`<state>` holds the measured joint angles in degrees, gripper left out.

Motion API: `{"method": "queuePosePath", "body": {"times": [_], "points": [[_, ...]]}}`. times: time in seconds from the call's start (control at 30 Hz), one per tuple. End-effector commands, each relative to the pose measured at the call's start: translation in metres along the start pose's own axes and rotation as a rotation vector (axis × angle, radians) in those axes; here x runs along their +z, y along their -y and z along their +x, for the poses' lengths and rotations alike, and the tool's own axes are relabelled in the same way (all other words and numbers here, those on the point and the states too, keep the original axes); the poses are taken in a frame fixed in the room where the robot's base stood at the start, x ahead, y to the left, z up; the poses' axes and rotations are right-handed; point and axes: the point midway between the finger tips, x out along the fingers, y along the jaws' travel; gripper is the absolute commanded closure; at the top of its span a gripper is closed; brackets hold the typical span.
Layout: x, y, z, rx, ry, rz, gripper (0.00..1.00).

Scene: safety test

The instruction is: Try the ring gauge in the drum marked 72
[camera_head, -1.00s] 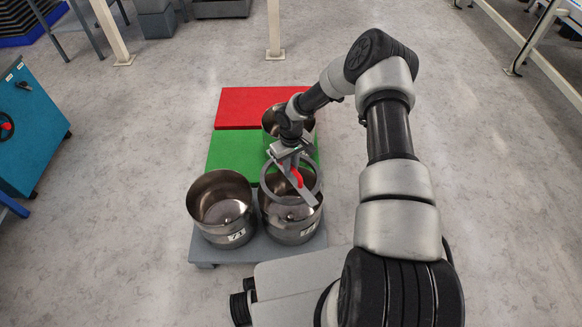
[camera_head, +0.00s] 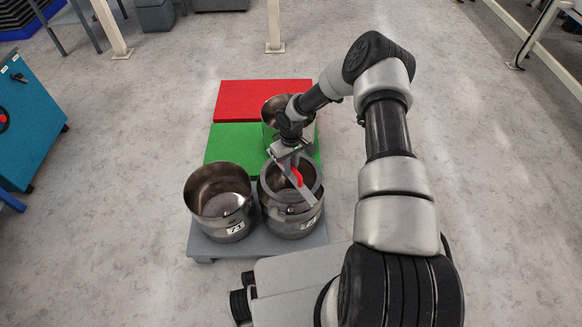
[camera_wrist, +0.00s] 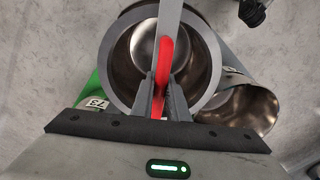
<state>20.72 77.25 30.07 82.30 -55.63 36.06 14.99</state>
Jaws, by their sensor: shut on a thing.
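The ring gauge is a flat grey ring with a straight bar (camera_head: 307,194) across it and a red handle. My gripper (camera_head: 293,170) is shut on the red handle, which also shows between the fingers in the wrist view (camera_wrist: 161,80). The ring lies over the mouth of the right front steel drum (camera_head: 281,221), roughly centred and level with its rim. I cannot tell whether it touches the rim or sits inside. This drum's label is too small to read surely. The bare drum floor shows through the ring in the wrist view.
A drum labelled 71 (camera_head: 208,216) stands close on the left, on the same grey platform (camera_head: 205,246). Another drum (camera_head: 272,107) stands behind, by the green (camera_head: 228,146) and red (camera_head: 245,100) mats; its label reads 73 in the wrist view. A teal cabinet (camera_head: 30,120) is far left.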

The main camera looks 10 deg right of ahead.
Motion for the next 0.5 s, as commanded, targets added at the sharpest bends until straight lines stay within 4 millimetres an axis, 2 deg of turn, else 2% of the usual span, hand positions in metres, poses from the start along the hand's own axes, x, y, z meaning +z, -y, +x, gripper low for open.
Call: {"method": "queuePosePath", "body": {"times": [0.5], "points": [[-0.001,-0.001,0.024,0.001,-0.001,-0.001,1.0]]}}
